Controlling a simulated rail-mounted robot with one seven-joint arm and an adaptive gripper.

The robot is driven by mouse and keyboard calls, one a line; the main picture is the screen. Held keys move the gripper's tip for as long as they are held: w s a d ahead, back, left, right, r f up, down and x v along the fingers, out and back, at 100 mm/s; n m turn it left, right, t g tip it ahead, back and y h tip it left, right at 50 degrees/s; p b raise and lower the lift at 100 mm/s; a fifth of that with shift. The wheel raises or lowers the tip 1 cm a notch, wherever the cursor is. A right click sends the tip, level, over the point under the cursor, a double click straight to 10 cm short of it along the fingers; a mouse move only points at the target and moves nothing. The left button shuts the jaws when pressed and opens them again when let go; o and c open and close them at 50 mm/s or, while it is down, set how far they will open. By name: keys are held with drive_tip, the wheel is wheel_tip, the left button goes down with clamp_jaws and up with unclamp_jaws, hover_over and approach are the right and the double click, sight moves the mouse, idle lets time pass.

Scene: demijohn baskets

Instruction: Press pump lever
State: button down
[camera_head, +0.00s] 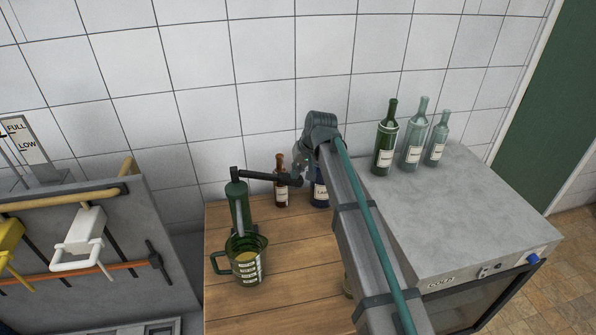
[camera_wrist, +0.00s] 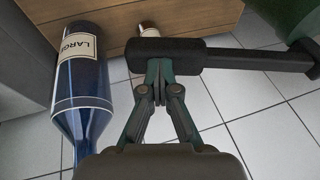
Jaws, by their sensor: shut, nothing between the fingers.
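The green pump (camera_head: 238,207) stands on the wooden counter, with its black lever (camera_head: 262,176) sticking out to the right, about level. In the wrist view the lever (camera_wrist: 255,57) crosses just beyond the fingertips, its thicker grip in front of them. My gripper (camera_head: 299,172) is shut and empty, at the free right end of the lever. In the wrist view my gripper (camera_wrist: 160,82) has its fingers together beside the grip. I cannot tell whether they touch it. A green measuring jug (camera_head: 248,268) with yellowish contents stands in front of the pump.
A brown bottle (camera_head: 281,190) and a blue labelled bottle (camera_head: 320,192) stand behind my arm; the blue bottle (camera_wrist: 82,85) is close left of my gripper. Several green and clear bottles (camera_head: 413,145) stand on the grey cabinet (camera_head: 470,205). A tool panel (camera_head: 120,285) is left.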

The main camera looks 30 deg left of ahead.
drive_tip(key=shift+s+f, duration=0.2)
drive_tip(key=shift+f, duration=0.1)
drive_tip(key=r+p, duration=0.1)
drive_tip(key=r, duration=0.2)
drive_tip(key=w+d+r+p, duration=0.1)
drive_tip(key=shift+r+p, duration=0.3)
drive_tip(key=shift+p, duration=0.05)
drive_tip(key=b+v, duration=0.3)
drive_tip(key=v, duration=0.6)
drive_tip(key=shift+w+d+r, duration=0.25)
drive_tip(key=shift+w+d, duration=0.15)
drive_tip(key=shift+d, duration=0.05)
